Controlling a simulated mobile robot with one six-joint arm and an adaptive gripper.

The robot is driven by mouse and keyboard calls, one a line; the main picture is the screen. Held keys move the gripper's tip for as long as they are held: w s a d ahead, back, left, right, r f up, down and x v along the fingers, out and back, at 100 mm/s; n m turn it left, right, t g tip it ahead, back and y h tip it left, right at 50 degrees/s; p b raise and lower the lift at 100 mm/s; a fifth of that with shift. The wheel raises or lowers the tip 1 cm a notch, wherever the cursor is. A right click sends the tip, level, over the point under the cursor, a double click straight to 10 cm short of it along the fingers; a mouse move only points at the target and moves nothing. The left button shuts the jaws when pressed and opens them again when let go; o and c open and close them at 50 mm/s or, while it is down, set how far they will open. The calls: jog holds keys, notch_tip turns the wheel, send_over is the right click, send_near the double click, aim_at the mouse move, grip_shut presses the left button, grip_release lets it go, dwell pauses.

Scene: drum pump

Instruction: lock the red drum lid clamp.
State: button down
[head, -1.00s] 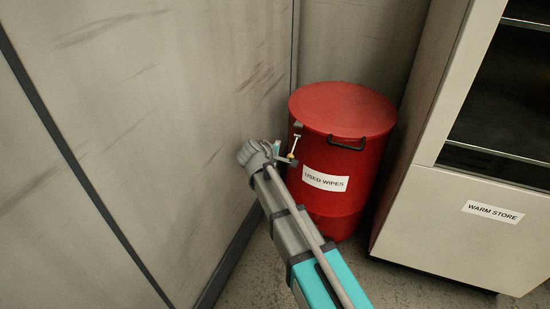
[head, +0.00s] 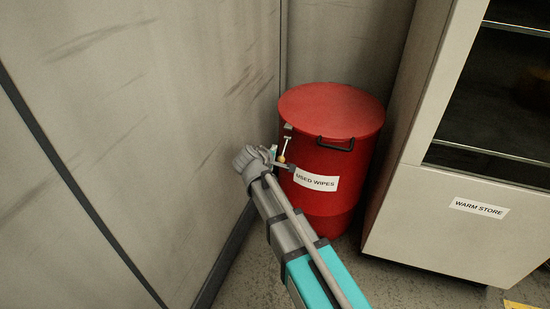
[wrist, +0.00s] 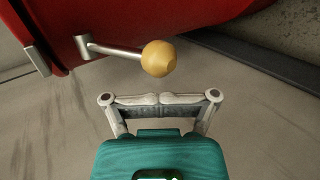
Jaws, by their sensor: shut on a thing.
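The red drum (head: 325,190), labelled USED WIPES, stands upright with its flat lid (head: 330,108) on. On its left side is the clamp: a metal lever (wrist: 110,49) with a yellow ball knob (wrist: 158,60), also in the head view (head: 282,158). The lever stands out from the drum wall near a grey metal plate (wrist: 37,60). My gripper (wrist: 160,99) is at the knob, its fingers drawn together. In the head view my wrist partly hides the drum's left side.
A grey wall (head: 150,120) runs close along the left of my arm and the drum. A pale WARM STORE cabinet (head: 440,225) stands close on the right. A black handle (head: 336,145) sticks out from the drum front. Some floor is free in front.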

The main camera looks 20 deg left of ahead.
jog(key=shift+s+r+g+p, duration=0.2)
jog(key=shift+r+g+p, duration=0.45)
jog(key=shift+p, duration=0.7)
jog(key=shift+s+r+g+p, duration=0.15)
jog(key=shift+r+g+p, duration=0.2)
jog(key=shift+g+p, duration=0.75)
jog(key=shift+r+t+p, duration=0.2)
jog(key=shift+t+p, duration=0.05)
jog(key=shift+p, duration=0.2)
dwell(0.5)
jog(key=shift+r+p, duration=0.6)
jog(key=shift+w, duration=0.1)
jog(key=s+a+r+p, duration=0.4)
jog(key=s, duration=0.2)
dwell(1.2)
dwell(0.4)
